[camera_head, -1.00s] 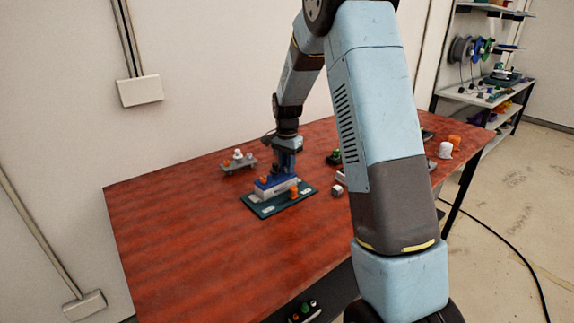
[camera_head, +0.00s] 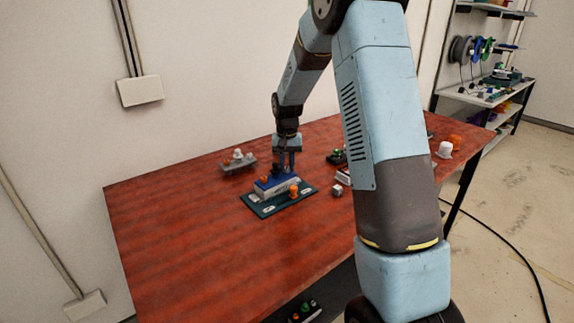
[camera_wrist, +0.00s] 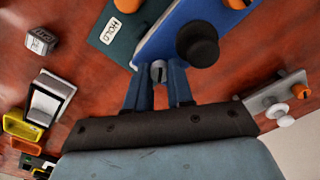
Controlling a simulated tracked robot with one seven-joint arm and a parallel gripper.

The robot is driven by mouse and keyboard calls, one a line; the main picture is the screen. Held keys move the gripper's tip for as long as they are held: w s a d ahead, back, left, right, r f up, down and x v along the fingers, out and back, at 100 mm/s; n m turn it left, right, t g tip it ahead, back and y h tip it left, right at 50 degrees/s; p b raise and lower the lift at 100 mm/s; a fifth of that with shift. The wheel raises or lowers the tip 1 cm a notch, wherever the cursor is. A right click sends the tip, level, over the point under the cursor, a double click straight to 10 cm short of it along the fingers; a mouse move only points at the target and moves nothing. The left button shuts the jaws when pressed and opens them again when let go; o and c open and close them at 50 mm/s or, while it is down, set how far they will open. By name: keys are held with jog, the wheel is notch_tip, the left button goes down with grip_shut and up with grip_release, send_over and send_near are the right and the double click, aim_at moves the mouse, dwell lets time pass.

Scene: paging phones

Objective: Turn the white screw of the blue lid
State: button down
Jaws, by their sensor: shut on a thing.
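The blue lid (camera_wrist: 185,25) sits on the white box (camera_head: 283,190) on the dark green base plate (camera_head: 258,210). It carries a black knob (camera_wrist: 198,45) and an orange knob. The small pale white screw (camera_wrist: 158,71) is at the lid's near edge in the wrist view. My gripper (camera_wrist: 158,80) points down over the lid, shut on the screw, with a finger on each side of it. In the head view my gripper (camera_head: 286,168) stands at the lid's back right side and hides the screw.
An orange knob (camera_head: 294,190) stands on the base plate near the box. A grey block with knobs (camera_head: 238,162) lies at the back left. A small grey cube (camera_head: 337,190) and other small items lie to the right. The red table (camera_head: 170,230) is clear at front left.

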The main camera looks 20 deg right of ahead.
jog(key=n, duration=0.5)
jog(key=shift+n, duration=0.3)
jog(key=n, duration=0.4)
jog(key=shift+n, duration=0.3)
jog(key=c, duration=1)
grip_release()
